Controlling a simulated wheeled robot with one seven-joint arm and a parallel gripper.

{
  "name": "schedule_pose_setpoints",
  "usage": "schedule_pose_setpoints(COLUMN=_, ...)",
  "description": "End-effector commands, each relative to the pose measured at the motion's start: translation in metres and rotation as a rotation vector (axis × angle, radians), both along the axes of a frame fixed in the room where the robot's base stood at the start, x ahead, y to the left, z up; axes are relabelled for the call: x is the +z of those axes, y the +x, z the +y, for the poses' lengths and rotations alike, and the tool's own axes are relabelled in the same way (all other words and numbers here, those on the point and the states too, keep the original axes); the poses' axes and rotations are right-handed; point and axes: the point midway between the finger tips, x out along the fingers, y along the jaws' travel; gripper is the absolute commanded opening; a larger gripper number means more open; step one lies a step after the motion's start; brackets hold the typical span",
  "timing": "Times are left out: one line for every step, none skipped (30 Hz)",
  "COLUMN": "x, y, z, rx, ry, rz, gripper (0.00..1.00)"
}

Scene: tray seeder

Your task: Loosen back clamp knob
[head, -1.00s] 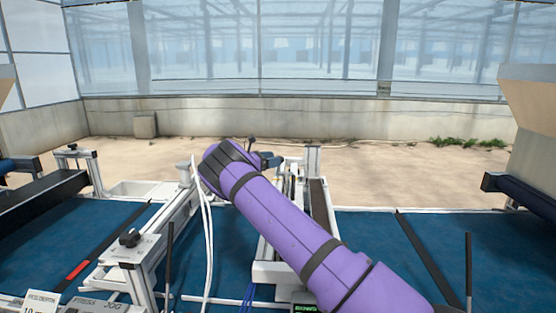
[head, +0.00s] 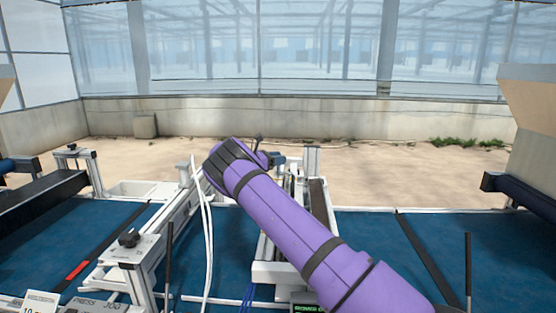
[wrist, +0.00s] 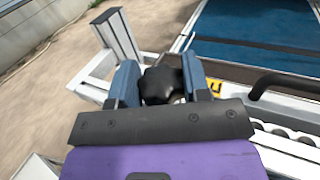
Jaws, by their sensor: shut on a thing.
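The back clamp knob (wrist: 160,86) is black and lobed, and in the wrist view it sits between the two blue fingers of my gripper (wrist: 159,70). The fingers are closed on its left and right sides. In the head view my gripper (head: 274,159) is at the far end of the white frame, mostly behind my purple arm, and the knob cannot be made out there. The knob's stem and the clamp under it are hidden in the wrist view.
White cables (head: 207,245) hang left of my arm. A white upright post (wrist: 119,38) stands close to my left finger. The blue belt (head: 365,255) right of my arm is mostly clear.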

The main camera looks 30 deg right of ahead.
Motion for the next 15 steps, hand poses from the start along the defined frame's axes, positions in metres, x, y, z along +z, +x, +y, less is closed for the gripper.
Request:
schedule_pose_setpoints(x=0.0000, y=-0.0002, z=0.0003, rx=0.006, ry=0.001, rz=0.000, gripper=0.20)
schedule_pose_setpoints(x=0.0001, y=-0.0002, z=0.0004, rx=0.012, ry=0.001, rz=0.000, gripper=0.20)
schedule_pose_setpoints(x=0.0004, y=-0.0003, z=0.0006, rx=0.021, ry=0.000, rz=-0.001, gripper=0.20)
schedule_pose_setpoints(x=0.0003, y=-0.0002, z=0.0004, rx=0.031, ry=0.001, rz=0.000, gripper=0.20)
schedule_pose_setpoints(x=0.0002, y=-0.0006, z=0.0004, rx=0.041, ry=0.000, rz=0.001, gripper=0.20)
schedule_pose_setpoints(x=0.0001, y=-0.0005, z=0.0005, rx=0.058, ry=0.001, rz=0.001, gripper=0.20)
schedule_pose_setpoints(x=-0.0001, y=-0.0008, z=0.0006, rx=0.072, ry=0.001, rz=0.001, gripper=0.20)
schedule_pose_setpoints(x=0.0002, y=-0.0007, z=0.0010, rx=0.090, ry=0.001, rz=0.001, gripper=0.20)
schedule_pose_setpoints(x=0.0002, y=-0.0010, z=0.0013, rx=0.114, ry=0.001, rz=0.002, gripper=0.20)
schedule_pose_setpoints(x=0.0003, y=-0.0010, z=0.0013, rx=0.135, ry=0.001, rz=0.001, gripper=0.20)
schedule_pose_setpoints(x=-0.0003, y=-0.0013, z=0.0011, rx=0.156, ry=0.002, rz=0.003, gripper=0.20)
schedule_pose_setpoints(x=-0.0004, y=-0.0014, z=0.0013, rx=0.188, ry=0.001, rz=0.003, gripper=0.20)
schedule_pose_setpoints(x=-0.0001, y=-0.0013, z=0.0017, rx=0.213, ry=0.002, rz=0.003, gripper=0.20)
schedule_pose_setpoints(x=0.0001, y=-0.0014, z=0.0015, rx=0.239, ry=0.002, rz=0.003, gripper=0.20)
schedule_pose_setpoints(x=-0.0001, y=-0.0018, z=0.0011, rx=0.275, ry=0.002, rz=0.004, gripper=0.20)
